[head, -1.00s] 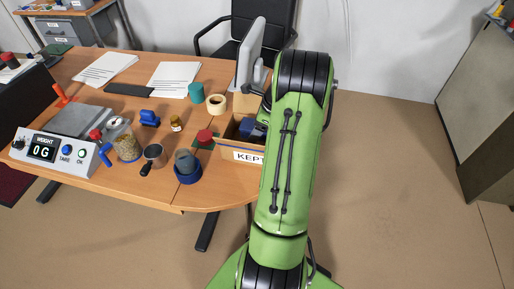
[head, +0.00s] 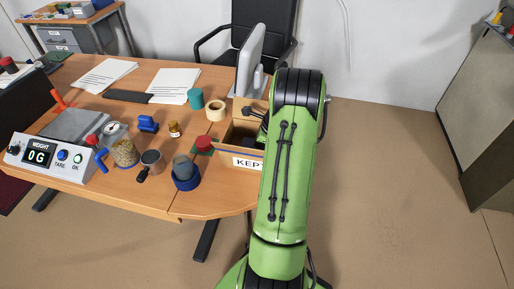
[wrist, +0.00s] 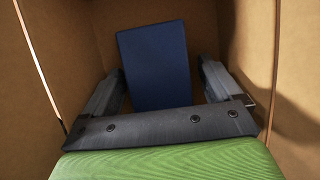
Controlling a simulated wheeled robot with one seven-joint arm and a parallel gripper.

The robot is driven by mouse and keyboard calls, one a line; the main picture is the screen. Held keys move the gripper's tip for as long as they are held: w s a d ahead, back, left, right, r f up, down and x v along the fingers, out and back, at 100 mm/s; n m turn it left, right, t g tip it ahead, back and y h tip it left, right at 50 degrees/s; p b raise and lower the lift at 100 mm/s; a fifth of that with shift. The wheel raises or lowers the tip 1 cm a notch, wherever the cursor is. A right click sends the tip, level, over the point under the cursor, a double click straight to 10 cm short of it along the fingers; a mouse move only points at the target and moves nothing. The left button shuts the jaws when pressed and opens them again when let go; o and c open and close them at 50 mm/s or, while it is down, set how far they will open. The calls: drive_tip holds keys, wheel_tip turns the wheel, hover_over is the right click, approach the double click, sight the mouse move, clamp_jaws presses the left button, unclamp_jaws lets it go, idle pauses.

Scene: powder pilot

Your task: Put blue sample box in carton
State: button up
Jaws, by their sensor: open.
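The blue sample box (wrist: 155,62) is inside the cardboard carton (wrist: 235,40) in the wrist view, leaning or standing near a corner of its walls. My gripper (wrist: 160,75) is open, with one finger on each side of the box and a visible gap at each side. In the head view the carton, labelled KEPT (head: 246,162), stands at the right end of the desk. My arm covers its right part, and my gripper and the box are mostly hidden there.
A roll of tape (head: 216,108) and a teal cylinder (head: 195,98) stand behind the carton. A red-topped item (head: 204,143) and a dark blue ring holder (head: 186,178) are to its left. A monitor (head: 249,62) stands behind.

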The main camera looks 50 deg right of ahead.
drive_tip(key=p+v, duration=0.4)
drive_tip(key=v, duration=0.8)
drive_tip(key=shift+r+p, duration=0.15)
drive_tip(key=shift+p, duration=0.15)
drive_tip(key=w+a+r+n+h, duration=0.1)
drive_tip(key=w+a+r+n, duration=0.2)
drive_tip(key=a+r+n, duration=0.55)
drive_tip(key=w+a+r+n, duration=0.3)
drive_tip(key=a+n, duration=0.2)
drive_tip(key=a, duration=0.6)
drive_tip(key=s+a+r+n+t, duration=0.1)
drive_tip(key=s+a+r+n, duration=0.2)
drive_tip(key=s+a+n, duration=1.1)
drive_tip(key=a+n, duration=0.3)
drive_tip(key=n, duration=0.1)
drive_tip(key=shift+h, duration=0.4)
drive_tip(key=shift+r, duration=0.1)
